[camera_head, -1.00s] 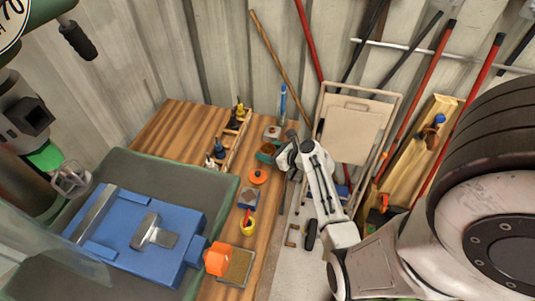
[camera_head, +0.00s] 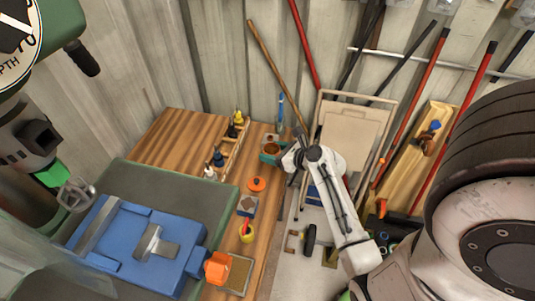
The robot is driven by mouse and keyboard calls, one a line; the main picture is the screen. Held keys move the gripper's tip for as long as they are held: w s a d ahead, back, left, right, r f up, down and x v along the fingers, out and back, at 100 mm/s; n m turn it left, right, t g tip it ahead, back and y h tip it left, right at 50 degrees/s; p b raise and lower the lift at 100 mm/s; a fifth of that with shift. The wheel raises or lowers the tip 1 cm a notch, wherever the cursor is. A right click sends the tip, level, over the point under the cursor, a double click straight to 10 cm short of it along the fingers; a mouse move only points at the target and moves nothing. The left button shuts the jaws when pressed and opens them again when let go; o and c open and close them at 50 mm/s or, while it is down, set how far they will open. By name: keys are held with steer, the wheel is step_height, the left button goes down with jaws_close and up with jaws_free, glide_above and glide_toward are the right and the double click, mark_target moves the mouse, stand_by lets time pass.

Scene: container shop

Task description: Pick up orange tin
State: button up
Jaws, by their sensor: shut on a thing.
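My gripper (camera_head: 281,157) is at the far right part of the wooden bench, with my white arm reaching in from the lower right. It is shut on a small round tin (camera_head: 271,149) with an orange-brown top and a teal side. The tin looks held above the bench, in front of a small grey block. The fingertips are small and partly hidden by my wrist. A flat orange round piece with a dark knob (camera_head: 257,184) lies apart on the bench, nearer to me.
A wooden rack with several small bottles (camera_head: 231,145) stands left of the tin. A blue vise (camera_head: 140,240) fills the lower left. A folded step stool (camera_head: 350,135) leans behind my arm.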

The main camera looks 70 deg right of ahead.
steer(key=s+a+r, duration=0.6)
steer(key=s, duration=0.2)
steer(key=shift+s+b, duration=0.3)
steer(key=shift+b, duration=0.15)
steer(key=shift+s+a, duration=0.1)
